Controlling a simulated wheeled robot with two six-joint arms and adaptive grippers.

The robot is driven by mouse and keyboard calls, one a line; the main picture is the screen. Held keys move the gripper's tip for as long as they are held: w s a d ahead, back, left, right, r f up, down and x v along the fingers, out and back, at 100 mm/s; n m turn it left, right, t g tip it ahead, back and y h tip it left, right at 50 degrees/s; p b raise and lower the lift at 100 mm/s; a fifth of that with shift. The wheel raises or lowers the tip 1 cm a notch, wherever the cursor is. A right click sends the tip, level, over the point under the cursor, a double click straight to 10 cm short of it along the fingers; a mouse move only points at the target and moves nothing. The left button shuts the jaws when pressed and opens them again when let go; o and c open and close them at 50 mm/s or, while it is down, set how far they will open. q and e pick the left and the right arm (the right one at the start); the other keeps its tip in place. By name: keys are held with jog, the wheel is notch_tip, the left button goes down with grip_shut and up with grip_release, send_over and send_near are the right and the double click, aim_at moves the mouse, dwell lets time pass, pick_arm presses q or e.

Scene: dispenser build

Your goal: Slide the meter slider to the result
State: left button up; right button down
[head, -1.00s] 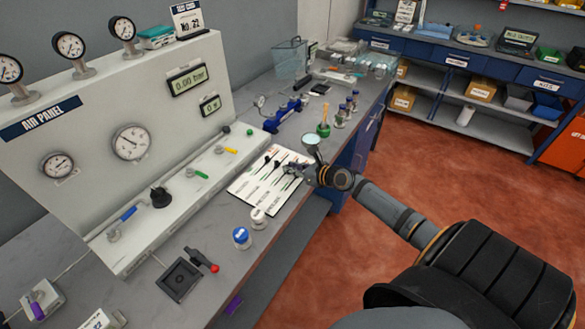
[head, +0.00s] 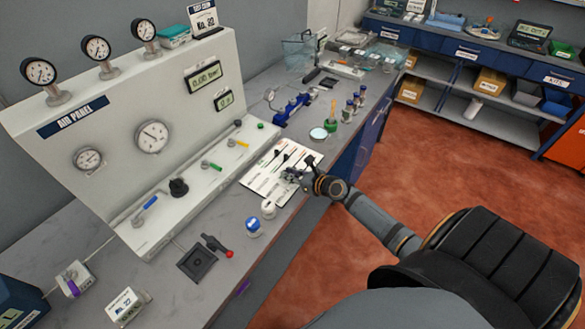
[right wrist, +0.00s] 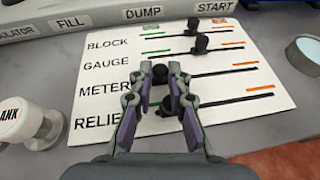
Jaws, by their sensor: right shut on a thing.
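The white slider board (head: 262,190) lies on the grey bench. It also fills the middle of the right wrist view (right wrist: 90,62), with rows labelled BLOCK, GAUGE, METER and RELIEF. My right gripper (head: 291,174) is over the board's right part. In the right wrist view my right gripper (right wrist: 160,71) has its fingertips closed around the black meter slider knob (right wrist: 159,73), near the left part of its track. The meter track's orange mark (right wrist: 245,65) is to the right. The relief knob (right wrist: 168,110) is partly hidden between the fingers. My left gripper is out of view.
The block knob (right wrist: 196,25) and gauge knob (right wrist: 200,44) stand just beyond the fingers. The air panel (head: 125,130) rises at left.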

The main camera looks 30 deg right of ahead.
jog(key=shift+s+f, duration=0.1)
jog(key=shift+f, duration=0.05)
jog(key=c, duration=1.7)
grip_release()
jog(key=o, duration=0.4)
jog(key=shift+a, duration=0.3)
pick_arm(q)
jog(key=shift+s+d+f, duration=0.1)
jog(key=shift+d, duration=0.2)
pick_arm(e)
jog(key=shift+d, duration=0.2)
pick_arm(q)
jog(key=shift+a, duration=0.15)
